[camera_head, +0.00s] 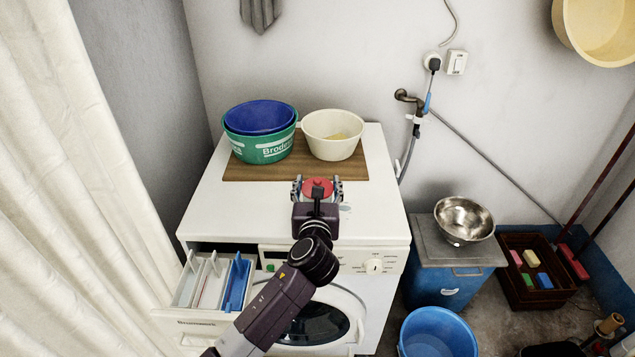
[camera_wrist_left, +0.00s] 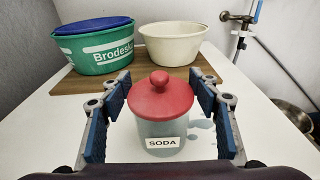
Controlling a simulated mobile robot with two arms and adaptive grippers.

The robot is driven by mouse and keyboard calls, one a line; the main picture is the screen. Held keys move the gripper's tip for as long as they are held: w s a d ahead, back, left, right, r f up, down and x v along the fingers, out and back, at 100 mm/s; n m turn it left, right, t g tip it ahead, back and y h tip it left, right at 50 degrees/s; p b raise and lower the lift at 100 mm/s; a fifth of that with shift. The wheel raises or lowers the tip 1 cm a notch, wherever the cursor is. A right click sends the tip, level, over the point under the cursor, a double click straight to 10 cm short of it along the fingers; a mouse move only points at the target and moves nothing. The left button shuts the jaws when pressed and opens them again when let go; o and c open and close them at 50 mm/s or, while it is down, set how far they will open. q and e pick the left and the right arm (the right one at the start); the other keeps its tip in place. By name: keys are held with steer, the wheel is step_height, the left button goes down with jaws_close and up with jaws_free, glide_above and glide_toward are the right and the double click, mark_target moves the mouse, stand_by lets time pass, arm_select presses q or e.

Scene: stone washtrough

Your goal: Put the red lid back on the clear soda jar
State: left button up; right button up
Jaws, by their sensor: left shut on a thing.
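The red lid (camera_head: 318,185) with its round knob shows on the washing machine top, between the fingers of my left gripper (camera_head: 318,190). In the left wrist view the red lid (camera_wrist_left: 161,98) is level and directly over the clear jar (camera_wrist_left: 158,130) with the SODA label. Lid and jar line up; I cannot tell whether the lid is fully seated. In the head view the gripper and wrist hide the jar. My right gripper is not in view.
A green basin (camera_head: 262,145) with a blue one (camera_head: 260,117) inside and a cream bowl (camera_head: 333,135) stand on a wooden board (camera_head: 350,172) behind. The detergent drawer (camera_head: 184,320) is pulled out at front left. The machine top (camera_head: 385,205) is clear at right.

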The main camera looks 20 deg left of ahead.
arm_select(q)
steer(key=o, duration=0.9)
steer(key=shift+o, duration=0.2)
steer(key=shift+r, duration=0.35)
steer(key=shift+s+d+r, duration=0.1)
steer(key=shift+s+r, duration=0.1)
steer(key=shift+s, duration=0.05)
steer(key=v, duration=1.1)
steer(key=shift+s, duration=0.25)
